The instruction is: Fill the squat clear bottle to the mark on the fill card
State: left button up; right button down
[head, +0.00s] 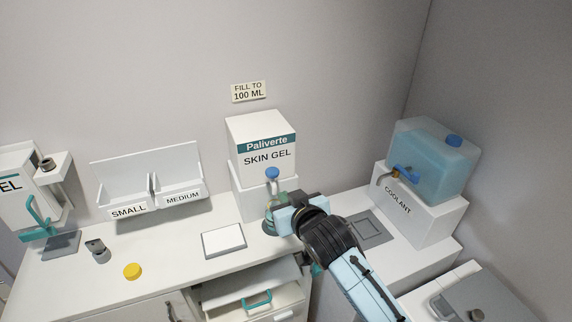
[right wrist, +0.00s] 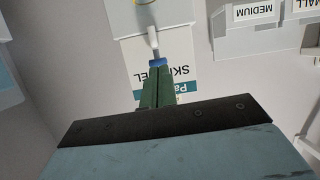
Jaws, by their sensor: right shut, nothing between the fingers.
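The fill card (head: 249,91) on the back wall reads "FILL TO 100 ML". Below it the white SKIN GEL dispenser (head: 262,148) stands on the counter, with a blue knob (head: 272,174) on a stalk in front. The knob also shows in the right wrist view (right wrist: 158,62). A clear, greenish vessel (head: 269,222) below the knob is partly hidden by my right gripper (head: 278,218); it looks like the squat bottle, but its level cannot be read. My right gripper's fingers are shut and empty, in front of the dispenser in the wrist view (right wrist: 158,80). My left gripper is not in view.
A COOLANT tank (head: 432,160) stands at the right. A white pad (head: 224,241), a yellow disc (head: 132,271) and a small dark-topped item (head: 97,251) lie left of my arm. SMALL and MEDIUM bins (head: 150,195) stand behind. An open drawer (head: 250,292) juts out in front.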

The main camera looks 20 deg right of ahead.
notch_tip(320, 180, up, 8)
jog(key=t, duration=0.1)
jog(key=shift+s+d+m, duration=0.3)
jog(key=shift+s+d, duration=0.1)
jog(key=shift+w+f+p, duration=0.1)
jog(key=shift+p, duration=0.2)
send_over(272, 175)
jog(key=s, duration=0.1)
notch_tip(272, 175, down, 2)
jog(key=shift+s+d+f+p, duration=0.1)
jog(key=shift+d+f+p, duration=0.1)
jog(key=shift+f, duration=0.9)
jog(key=shift+d+f+p, duration=0.1)
jog(key=shift+f+p, duration=0.1)
jog(key=shift+f, duration=0.9)
